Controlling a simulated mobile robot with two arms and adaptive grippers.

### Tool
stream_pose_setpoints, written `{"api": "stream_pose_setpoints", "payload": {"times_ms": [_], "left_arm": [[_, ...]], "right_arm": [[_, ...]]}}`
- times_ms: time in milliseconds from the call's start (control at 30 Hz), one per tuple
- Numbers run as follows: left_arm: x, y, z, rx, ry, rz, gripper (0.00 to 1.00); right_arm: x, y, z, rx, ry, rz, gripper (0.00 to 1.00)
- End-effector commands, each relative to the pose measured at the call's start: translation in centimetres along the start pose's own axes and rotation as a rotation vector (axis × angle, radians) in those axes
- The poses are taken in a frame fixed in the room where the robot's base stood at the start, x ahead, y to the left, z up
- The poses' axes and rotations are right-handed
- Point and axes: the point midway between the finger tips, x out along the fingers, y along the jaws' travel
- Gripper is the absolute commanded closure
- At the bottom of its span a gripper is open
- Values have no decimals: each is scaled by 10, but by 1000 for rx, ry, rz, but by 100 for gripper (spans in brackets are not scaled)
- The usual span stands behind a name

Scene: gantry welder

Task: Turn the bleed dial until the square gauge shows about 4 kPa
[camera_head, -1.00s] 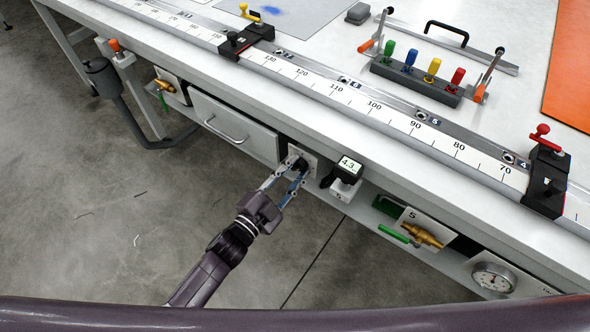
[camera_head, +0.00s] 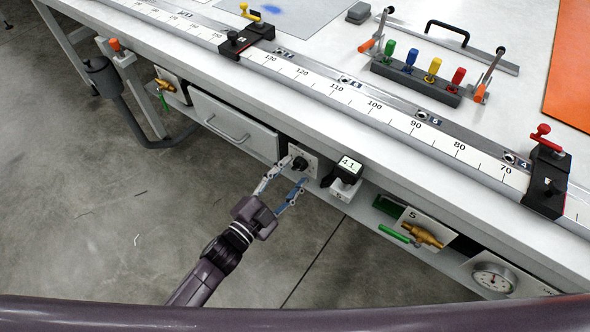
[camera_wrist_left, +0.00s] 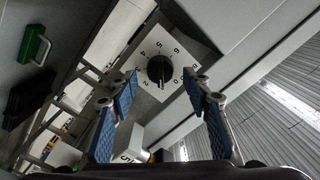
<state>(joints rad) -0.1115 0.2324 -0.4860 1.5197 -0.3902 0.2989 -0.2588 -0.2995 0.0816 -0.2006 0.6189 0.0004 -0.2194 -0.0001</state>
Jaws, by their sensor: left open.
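The bleed dial (camera_head: 299,163) is a black knob on a pale square plate on the bench's front. In the left wrist view the dial (camera_wrist_left: 159,69) sits in a ring of printed numbers, between and beyond my fingertips. The square gauge (camera_head: 349,167) is a small black-framed display to the right of the dial and reads 4.1. My left gripper (camera_head: 284,182) is open and empty, its fingers spread just in front of the dial, and seems clear of it. My right gripper is not in view.
A drawer (camera_head: 233,124) with a bar handle is left of the dial. A brass valve (camera_head: 421,235) and a round gauge (camera_head: 493,277) are to the right. The bench edge overhangs the dial. The floor in front is clear.

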Motion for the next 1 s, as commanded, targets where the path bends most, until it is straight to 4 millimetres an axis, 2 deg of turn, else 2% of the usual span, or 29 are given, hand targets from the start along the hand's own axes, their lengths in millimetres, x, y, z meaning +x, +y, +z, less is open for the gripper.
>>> {"api": "stream_pose_setpoints", "payload": {"times_ms": [100, 300, 500, 700, 1000], "left_arm": [[-27, 2, 1, 0, -4, 3, 55], [-68, 2, 1, -1, -4, 3, 55], [-94, 1, 0, 0, -2, 2, 55], [-101, 0, 0, 0, -1, 0, 55], [-101, 0, 0, 0, -1, 0, 55]], "right_arm": [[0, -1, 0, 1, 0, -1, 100], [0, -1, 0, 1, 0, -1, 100], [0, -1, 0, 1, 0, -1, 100], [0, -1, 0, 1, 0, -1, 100], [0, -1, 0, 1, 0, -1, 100]]}}
